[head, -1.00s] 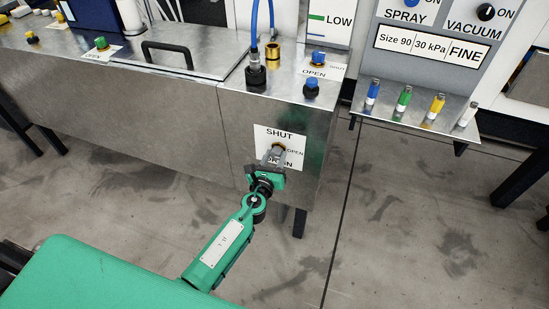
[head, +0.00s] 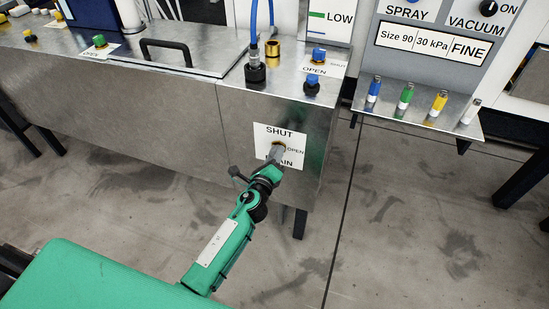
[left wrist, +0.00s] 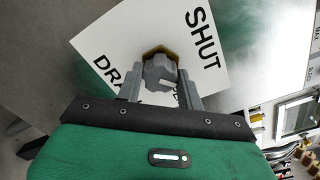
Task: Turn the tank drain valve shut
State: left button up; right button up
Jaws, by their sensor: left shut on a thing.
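The drain valve is a grey knob on a brass-coloured base (head: 279,146) on the front of the steel tank (head: 180,105). A white label (head: 268,133) behind it reads SHUT above, OPEN at the right and DRAIN below, partly covered. My left gripper (head: 275,157) is shut on the knob. In the left wrist view the grey knob (left wrist: 158,70) sits between my two fingers, and a pale mark shows on it. I cannot tell which word the mark points at. My right gripper is not in view.
The floor before the tank is clear.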

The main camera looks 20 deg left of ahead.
pick_arm(q)
jog(key=n, duration=0.9)
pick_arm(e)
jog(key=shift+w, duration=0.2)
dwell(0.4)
pick_arm(q)
jog(key=o, duration=0.8)
jog(key=shift+o, duration=0.9)
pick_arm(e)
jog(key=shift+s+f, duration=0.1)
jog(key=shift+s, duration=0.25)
